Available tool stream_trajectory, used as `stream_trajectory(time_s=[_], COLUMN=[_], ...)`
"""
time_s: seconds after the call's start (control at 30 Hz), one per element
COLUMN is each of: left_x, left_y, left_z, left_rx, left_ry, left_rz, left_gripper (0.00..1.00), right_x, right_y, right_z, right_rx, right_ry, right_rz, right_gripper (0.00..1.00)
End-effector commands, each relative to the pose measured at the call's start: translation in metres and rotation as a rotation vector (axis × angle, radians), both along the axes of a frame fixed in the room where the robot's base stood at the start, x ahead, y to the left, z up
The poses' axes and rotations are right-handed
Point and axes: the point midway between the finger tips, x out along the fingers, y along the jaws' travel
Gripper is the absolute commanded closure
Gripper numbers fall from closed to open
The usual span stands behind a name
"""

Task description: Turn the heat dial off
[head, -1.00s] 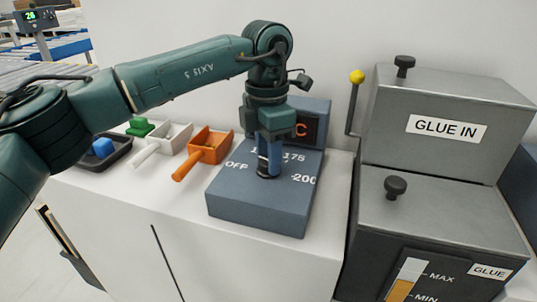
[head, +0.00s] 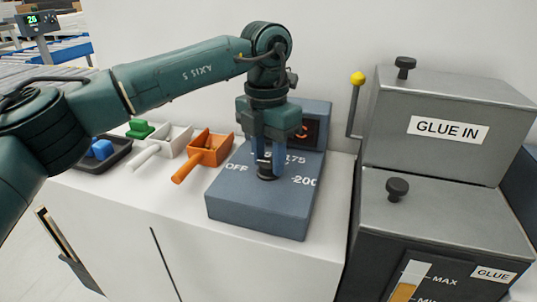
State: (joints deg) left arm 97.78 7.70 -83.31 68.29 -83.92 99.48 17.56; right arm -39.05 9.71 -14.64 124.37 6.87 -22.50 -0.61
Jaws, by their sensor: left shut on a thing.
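The heat dial (head: 266,177) is a dark round knob on top of a blue-grey control box (head: 255,217). OFF is printed to its left, 175 behind it and 200 to its right. My left gripper (head: 265,165) points straight down and is shut on the dial. The gripper hides most of the dial, so I cannot tell where its pointer stands. A dark display with red characters (head: 304,130) is partly hidden behind the gripper. My right gripper is not in view.
An orange scoop (head: 207,150), a white scoop (head: 172,140) and a dark tray (head: 103,158) with a blue block stand to the left. A grey glue machine (head: 440,130) with a yellow-tipped lever (head: 357,80) stands close on the right.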

Motion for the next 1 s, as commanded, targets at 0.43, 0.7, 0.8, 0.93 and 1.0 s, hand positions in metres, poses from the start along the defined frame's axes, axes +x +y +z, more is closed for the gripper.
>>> stream_trajectory(time_s=[0.43, 0.7, 0.8, 0.93, 1.0], left_x=[0.000, 0.000, 0.001, 0.002, 0.001], left_y=[0.000, 0.000, 0.000, 0.000, 0.000], left_z=[0.000, 0.003, 0.013, 0.038, 0.055], left_rx=[-0.001, -0.001, -0.002, -0.001, -0.002], left_ry=[-0.001, -0.001, -0.002, -0.004, -0.004], left_rz=[0.001, 0.000, 0.002, 0.002, 0.001], left_gripper=[0.44, 0.44, 0.44, 0.44, 0.44], right_x=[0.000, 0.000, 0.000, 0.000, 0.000], right_y=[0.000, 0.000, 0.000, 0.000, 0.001], right_z=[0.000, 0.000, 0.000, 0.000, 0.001], right_rx=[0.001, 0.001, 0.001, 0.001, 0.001], right_ry=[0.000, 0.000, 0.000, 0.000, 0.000], right_rz=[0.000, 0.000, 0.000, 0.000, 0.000], right_gripper=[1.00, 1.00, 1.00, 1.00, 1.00])
